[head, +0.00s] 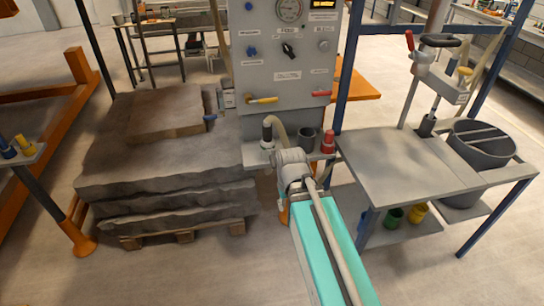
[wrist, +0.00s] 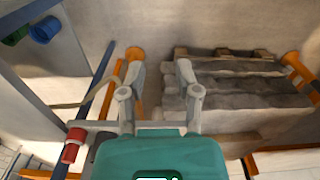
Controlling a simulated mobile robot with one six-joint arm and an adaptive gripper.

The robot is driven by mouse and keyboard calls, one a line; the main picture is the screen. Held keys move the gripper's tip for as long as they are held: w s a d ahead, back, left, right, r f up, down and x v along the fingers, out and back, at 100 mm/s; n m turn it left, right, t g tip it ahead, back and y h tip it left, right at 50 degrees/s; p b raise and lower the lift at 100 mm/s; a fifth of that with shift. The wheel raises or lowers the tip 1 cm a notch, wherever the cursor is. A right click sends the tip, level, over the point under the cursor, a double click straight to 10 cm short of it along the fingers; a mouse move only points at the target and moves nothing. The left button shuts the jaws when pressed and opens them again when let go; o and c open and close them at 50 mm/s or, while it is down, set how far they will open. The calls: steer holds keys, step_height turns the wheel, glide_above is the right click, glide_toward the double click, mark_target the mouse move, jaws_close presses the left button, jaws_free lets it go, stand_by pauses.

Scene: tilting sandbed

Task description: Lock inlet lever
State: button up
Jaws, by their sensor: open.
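The grey control panel (head: 285,85) stands at the back centre in the head view. A yellow-handled lever (head: 262,100) lies near level at its lower left, and a red-handled lever (head: 322,93) lies near level at its lower right. The labels are too small to read, so I cannot tell which lever is the inlet. My gripper (wrist: 160,72) shows in the wrist view with two grey fingers apart and nothing between them. In the head view my arm reaches up below the panel, and its fingers are hidden. Neither lever shows in the wrist view.
Stacked stone slabs (head: 165,185) on a pallet stand left of the panel. A ledge below the panel holds a red-topped item (head: 328,141) and a dark cup (head: 306,139). A grey worktable (head: 415,155) with a bucket (head: 482,145) stands at right. Open floor lies in front.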

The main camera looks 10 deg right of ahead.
steer(key=shift+w+d+r+n+p, duration=0.1)
steer(key=shift+w+r+n+p, duration=0.25)
steer(key=shift+w, duration=0.25)
steer(key=shift+w+d+r+n+p, duration=0.1)
steer(key=shift+w+r+n+p, duration=0.1)
steer(key=shift+w+r+n, duration=0.25)
jaws_close()
steer(key=w+r+n+p, duration=0.3)
steer(key=w+n, duration=0.2)
steer(key=w, duration=0.2)
steer(key=w+d+r+n+y+p, duration=0.1)
steer(key=w+r+n+p, duration=0.3)
steer(key=w, duration=0.4)
steer(key=w+r+n+y+p, duration=0.1)
steer(key=w+r+n+p, duration=0.3)
steer(key=w+n, duration=0.2)
steer(key=shift+w+d+r+n, duration=0.15)
steer(key=shift+w+r+n, duration=0.2)
steer(key=shift+w, duration=0.4)
steer(key=shift+f, duration=0.1)
